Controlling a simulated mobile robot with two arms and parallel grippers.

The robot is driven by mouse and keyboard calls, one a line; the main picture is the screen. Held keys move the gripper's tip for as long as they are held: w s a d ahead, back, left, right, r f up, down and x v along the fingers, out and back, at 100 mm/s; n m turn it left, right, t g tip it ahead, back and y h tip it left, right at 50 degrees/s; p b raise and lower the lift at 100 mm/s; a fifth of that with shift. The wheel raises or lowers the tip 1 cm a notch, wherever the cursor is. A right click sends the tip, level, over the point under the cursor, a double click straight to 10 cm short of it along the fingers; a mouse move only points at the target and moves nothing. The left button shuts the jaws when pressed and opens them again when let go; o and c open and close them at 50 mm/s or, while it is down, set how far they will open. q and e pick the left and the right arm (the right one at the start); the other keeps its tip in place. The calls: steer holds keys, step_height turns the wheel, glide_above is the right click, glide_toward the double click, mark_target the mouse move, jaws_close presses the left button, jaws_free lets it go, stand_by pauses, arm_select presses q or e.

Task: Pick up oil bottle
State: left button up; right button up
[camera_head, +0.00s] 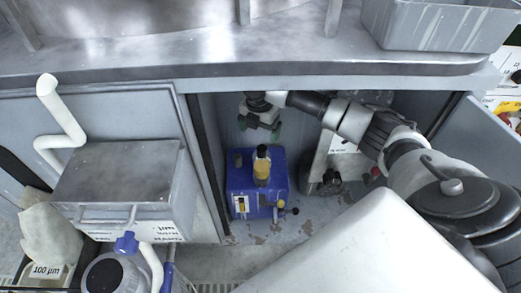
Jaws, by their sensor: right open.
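A small oil bottle (262,166) with amber contents and a dark cap stands upright on top of a blue machine (240,185) inside the open cabinet under the bench. My right arm reaches in from the right. My right gripper (261,132) is open and empty, with green-tipped fingers, just behind or above the bottle in the picture. I cannot tell how far it is from the cap; they look apart. My left gripper is not in view.
Cabinet walls close in on both sides, and the bench edge (330,70) runs above my arm. A grey box (130,180) with a white pipe stands at left. A grey tub (430,25) sits on the bench. A grey unit stands right of the blue machine.

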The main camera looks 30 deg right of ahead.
mark_target(261, 147)
steer(key=f, duration=0.2)
steer(key=f+b, duration=0.1)
steer(key=f, duration=0.1)
steer(key=shift+s+f, duration=0.2)
steer(key=shift+f, duration=0.35)
steer(key=shift+f+b, duration=0.45)
steer(key=shift+f, duration=0.15)
steer(key=f, duration=0.1)
steer(key=f+b, duration=0.1)
steer(key=f, duration=0.1)
steer(key=shift+s+d+f, duration=0.25)
steer(key=shift+d+f, duration=0.05)
steer(key=shift+f, duration=0.25)
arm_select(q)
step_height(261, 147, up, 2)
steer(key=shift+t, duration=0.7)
